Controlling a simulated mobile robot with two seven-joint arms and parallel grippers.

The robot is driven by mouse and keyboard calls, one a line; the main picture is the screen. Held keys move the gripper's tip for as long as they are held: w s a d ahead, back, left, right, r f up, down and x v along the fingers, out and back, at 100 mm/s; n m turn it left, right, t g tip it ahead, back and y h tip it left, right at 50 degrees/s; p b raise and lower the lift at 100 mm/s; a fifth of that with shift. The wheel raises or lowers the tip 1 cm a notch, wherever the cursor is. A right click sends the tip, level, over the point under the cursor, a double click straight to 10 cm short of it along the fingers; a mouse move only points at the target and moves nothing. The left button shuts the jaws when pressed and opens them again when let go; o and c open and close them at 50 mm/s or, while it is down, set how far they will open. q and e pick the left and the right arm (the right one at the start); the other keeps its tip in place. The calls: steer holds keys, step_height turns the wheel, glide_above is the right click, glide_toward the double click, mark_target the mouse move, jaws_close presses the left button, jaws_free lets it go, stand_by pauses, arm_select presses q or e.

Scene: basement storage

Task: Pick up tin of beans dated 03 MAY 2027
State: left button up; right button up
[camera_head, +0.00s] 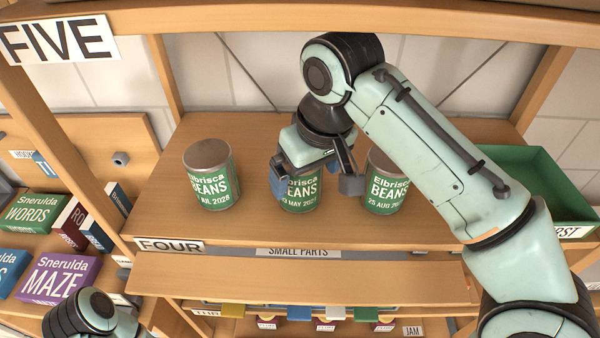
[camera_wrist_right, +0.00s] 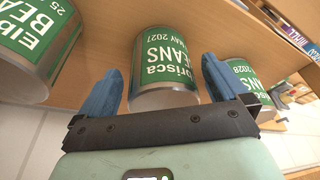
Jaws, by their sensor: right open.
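Three green-labelled bean tins stand in a row on the wooden shelf (camera_head: 165,225) marked FOUR. The middle tin (camera_head: 306,194) is partly hidden behind my right gripper (camera_head: 314,184); its date reads "MAY 2027" in the right wrist view (camera_wrist_right: 166,55). My left gripper is out of view.
A green tray (camera_head: 530,165) stands at the shelf's right end. There are gaps between the tins.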

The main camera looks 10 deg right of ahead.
steer(key=shift+w+a+r, duration=0.1)
steer(key=shift+w+a, duration=0.05)
steer(key=shift+w, duration=0.4)
steer(key=shift+w+a+r, duration=0.1)
steer(key=shift+w+a, duration=0.05)
steer(key=shift+w, duration=0.35)
steer(key=x, duration=0.3)
steer(key=shift+w+f, duration=0.1)
steer(key=shift+w, duration=0.35)
steer(key=shift+s+f+b, duration=0.1)
steer(key=shift+f+b, duration=0.05)
steer(key=shift+b, duration=0.15)
steer(key=shift+s, duration=0.55)
steer(key=shift+w, duration=0.4)
steer(key=c, duration=1)
steer(key=shift+s, duration=0.1)
steer(key=shift+c, duration=1.1)
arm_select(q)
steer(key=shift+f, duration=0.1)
